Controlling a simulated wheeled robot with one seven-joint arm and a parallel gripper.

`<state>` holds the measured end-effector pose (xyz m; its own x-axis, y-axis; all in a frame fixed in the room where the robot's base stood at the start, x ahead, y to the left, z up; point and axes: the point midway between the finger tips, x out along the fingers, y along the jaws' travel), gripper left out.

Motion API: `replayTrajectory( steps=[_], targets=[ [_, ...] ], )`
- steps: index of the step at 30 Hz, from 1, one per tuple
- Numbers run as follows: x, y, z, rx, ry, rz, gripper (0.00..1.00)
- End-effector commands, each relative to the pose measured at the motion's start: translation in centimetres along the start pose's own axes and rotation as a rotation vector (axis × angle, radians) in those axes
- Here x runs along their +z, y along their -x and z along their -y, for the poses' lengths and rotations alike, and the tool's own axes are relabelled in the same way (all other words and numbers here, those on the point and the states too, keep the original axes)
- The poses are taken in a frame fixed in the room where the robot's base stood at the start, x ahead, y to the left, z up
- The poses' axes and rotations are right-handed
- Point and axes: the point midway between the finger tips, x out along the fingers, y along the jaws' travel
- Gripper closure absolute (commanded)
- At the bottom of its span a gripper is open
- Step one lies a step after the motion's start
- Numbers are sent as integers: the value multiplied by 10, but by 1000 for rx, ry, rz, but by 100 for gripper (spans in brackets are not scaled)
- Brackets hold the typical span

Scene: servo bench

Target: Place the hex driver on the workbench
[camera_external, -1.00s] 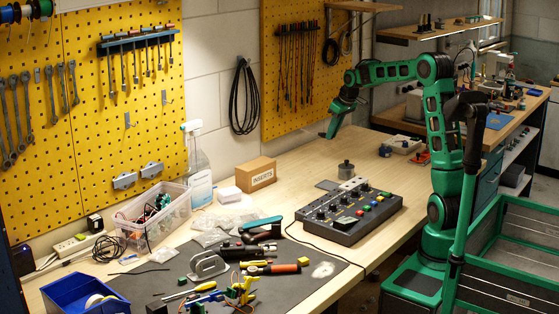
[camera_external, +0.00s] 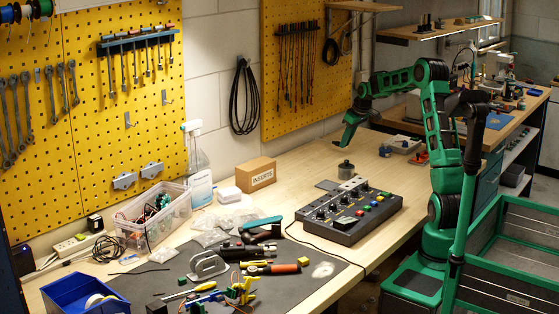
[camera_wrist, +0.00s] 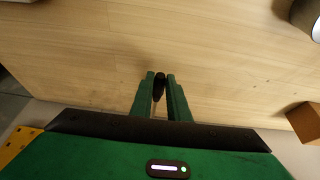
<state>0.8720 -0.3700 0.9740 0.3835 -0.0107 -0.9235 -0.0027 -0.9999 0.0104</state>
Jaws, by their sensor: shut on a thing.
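The hex driver (camera_wrist: 160,88) shows in the wrist view as a dark, rounded handle between the two green fingers of my gripper (camera_wrist: 160,78). A thin light line beneath it may be its shaft. My gripper is shut on it. The driver cannot be made out there. Bare bench wood lies beneath the fingers in the wrist view (camera_wrist: 220,65); the exact gap to it is hard to tell.
A cardboard box (camera_external: 256,174) stands near the wall. Tools crowd the dark mat (camera_external: 290,290). Bench around the gripper is mostly clear; small parts (camera_external: 404,145) lie to its right.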

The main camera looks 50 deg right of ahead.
Motion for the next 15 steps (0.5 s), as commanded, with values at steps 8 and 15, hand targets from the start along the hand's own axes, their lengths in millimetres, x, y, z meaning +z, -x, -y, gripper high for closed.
replayTrajectory(
  steps=[8, 15],
  targets=[
    [14, -32, 1, -2, -1, 2, 100],
    [14, -32, 1, -1, 0, 1, 100]
  ],
)
